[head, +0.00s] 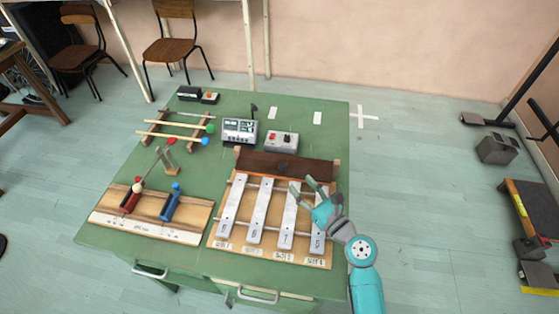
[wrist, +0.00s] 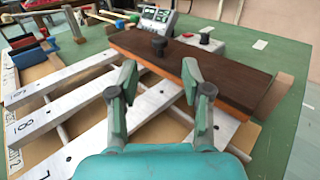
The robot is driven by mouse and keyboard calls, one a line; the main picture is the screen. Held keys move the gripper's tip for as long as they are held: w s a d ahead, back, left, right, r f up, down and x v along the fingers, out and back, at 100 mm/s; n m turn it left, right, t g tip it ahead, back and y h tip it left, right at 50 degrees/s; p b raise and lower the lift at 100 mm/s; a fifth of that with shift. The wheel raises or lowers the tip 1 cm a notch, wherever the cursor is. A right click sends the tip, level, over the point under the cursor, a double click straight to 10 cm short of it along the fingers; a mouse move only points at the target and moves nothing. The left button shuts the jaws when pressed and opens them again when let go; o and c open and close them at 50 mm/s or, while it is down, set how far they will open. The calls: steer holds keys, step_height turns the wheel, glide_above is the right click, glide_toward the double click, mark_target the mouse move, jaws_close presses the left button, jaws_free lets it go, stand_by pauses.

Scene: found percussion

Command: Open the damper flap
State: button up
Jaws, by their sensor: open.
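The damper flap (head: 265,163) is a dark brown board with a lighter front edge, lying across the far ends of several silver metal bars (head: 257,210). In the wrist view the damper flap (wrist: 215,65) spans the upper middle, with a dark round knob (wrist: 158,46) on its top. My gripper (head: 305,184) is over the right-hand bars, just in front of the flap. In the wrist view my gripper (wrist: 159,72) has its two fingers apart with nothing between them, and the knob shows beyond the gap. The fingers look apart from the knob.
The green table (head: 185,235) also holds a wooden board with red and blue handled tools (head: 172,203) at left. A rack with mallets (head: 175,130), a meter box (head: 239,131) and a grey switch box (head: 282,141) stand behind. A bare table strip lies right of the flap.

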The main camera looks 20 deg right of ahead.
mark_target(285, 168)
steer(key=x, duration=1)
steer(key=shift+w+a, duration=0.1)
jaws_close()
